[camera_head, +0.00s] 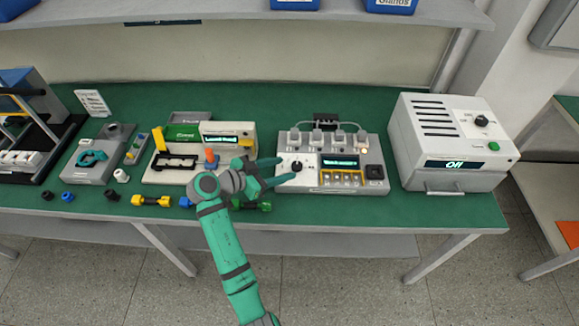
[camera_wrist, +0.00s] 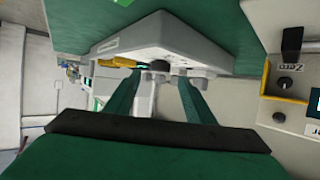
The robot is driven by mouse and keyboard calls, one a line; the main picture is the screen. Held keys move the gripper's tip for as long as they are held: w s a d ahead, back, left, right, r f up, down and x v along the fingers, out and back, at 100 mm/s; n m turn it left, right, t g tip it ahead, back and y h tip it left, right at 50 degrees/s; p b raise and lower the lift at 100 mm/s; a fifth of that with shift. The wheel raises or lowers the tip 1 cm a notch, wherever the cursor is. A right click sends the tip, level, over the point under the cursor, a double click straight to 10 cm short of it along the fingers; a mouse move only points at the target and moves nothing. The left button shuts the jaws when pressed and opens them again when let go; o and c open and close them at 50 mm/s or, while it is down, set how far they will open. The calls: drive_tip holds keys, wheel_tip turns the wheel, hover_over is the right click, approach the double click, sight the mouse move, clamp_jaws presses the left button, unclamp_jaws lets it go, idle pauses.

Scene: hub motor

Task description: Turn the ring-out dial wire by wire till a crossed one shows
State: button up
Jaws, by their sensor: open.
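The grey tester (camera_head: 318,183) stands right of the table's middle. It has a round dial (camera_head: 296,167) at its left, a small lit display (camera_head: 340,161) too small to read, and several connectors with leads along its back. My gripper (camera_head: 284,169) is open, its two teal fingers pointing right at the dial's left side. I cannot tell whether they touch it. In the wrist view the open fingers (camera_wrist: 160,78) reach toward a pale housing (camera_wrist: 185,40) with dark knobs under it. Which of these is the dial is unclear there.
A white box (camera_head: 440,140) showing "Off" stands at the right. A pale fixture with a display (camera_head: 228,134) and a grey stand (camera_head: 100,160) are to the left. Small coloured parts, including a yellow one (camera_head: 151,200), lie along the front edge. Bare green tabletop (camera_head: 440,212) shows at the front right.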

drive_tip(key=v, duration=0.5)
drive_tip(key=shift+s+a+r, duration=0.1)
drive_tip(key=shift+s+a, duration=0.15)
drive_tip(key=shift+a, duration=0.05)
idle(1.9)
